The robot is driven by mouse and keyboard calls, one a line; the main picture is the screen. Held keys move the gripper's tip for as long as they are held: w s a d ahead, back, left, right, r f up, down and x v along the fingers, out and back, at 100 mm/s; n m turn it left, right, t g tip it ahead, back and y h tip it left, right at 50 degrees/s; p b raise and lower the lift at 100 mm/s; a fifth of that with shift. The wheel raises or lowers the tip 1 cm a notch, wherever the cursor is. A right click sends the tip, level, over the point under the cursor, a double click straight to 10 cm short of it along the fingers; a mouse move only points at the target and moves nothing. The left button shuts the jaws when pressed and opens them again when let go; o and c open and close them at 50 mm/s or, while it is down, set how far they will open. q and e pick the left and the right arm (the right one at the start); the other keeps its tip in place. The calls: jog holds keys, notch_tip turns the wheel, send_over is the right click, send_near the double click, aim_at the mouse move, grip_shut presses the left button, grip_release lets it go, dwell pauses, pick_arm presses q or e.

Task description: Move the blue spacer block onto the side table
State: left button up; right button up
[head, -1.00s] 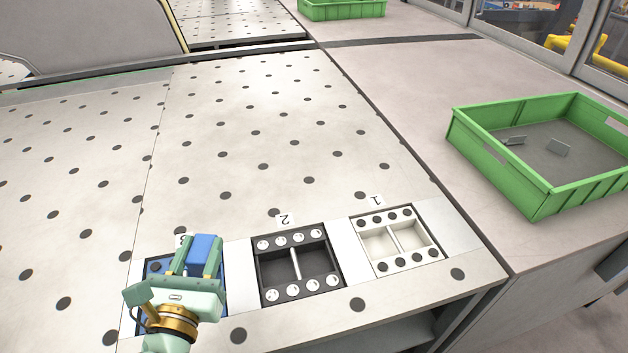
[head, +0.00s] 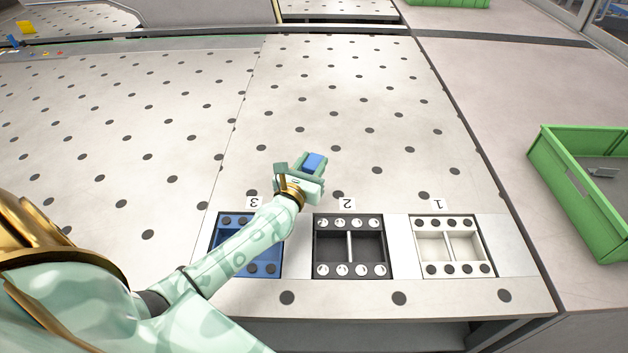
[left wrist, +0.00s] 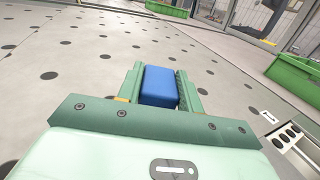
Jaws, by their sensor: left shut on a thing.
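The blue spacer block (head: 315,161) is between the fingers of my left gripper (head: 309,164), which is shut on it. In the head view they are over the dotted table, beyond the tray marked 2. In the left wrist view the blue block (left wrist: 160,86) sits between the green fingers, over the dotted surface. The blue tray marked 3 (head: 222,240) is partly hidden by my left arm. My right gripper is not in view. I cannot tell which surface is the side table.
A black tray (head: 350,246) marked 2 and a white tray (head: 449,245) marked 1 sit in the front edge. A green crate (head: 571,185) with a small grey part stands on the plain surface (head: 480,80) at right. The dotted table (head: 340,90) is largely clear.

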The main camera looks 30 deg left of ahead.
aim_at(311, 173)
pick_arm(q)
jog(key=shift+w+a+f+b, duration=0.35)
jog(key=shift+w+f+b, duration=0.1)
jog(key=shift+f, duration=0.25)
jog(key=f+b, duration=0.2)
jog(key=f, duration=0.1)
jog(key=shift+w+a+f, duration=0.15)
jog(key=shift+w+f, duration=0.05)
jog(key=shift+f, duration=0.05)
jog(key=shift+r, duration=0.1)
jog(key=o, duration=0.6)
jog(key=shift+f, duration=0.2)
jog(key=o, duration=0.4)
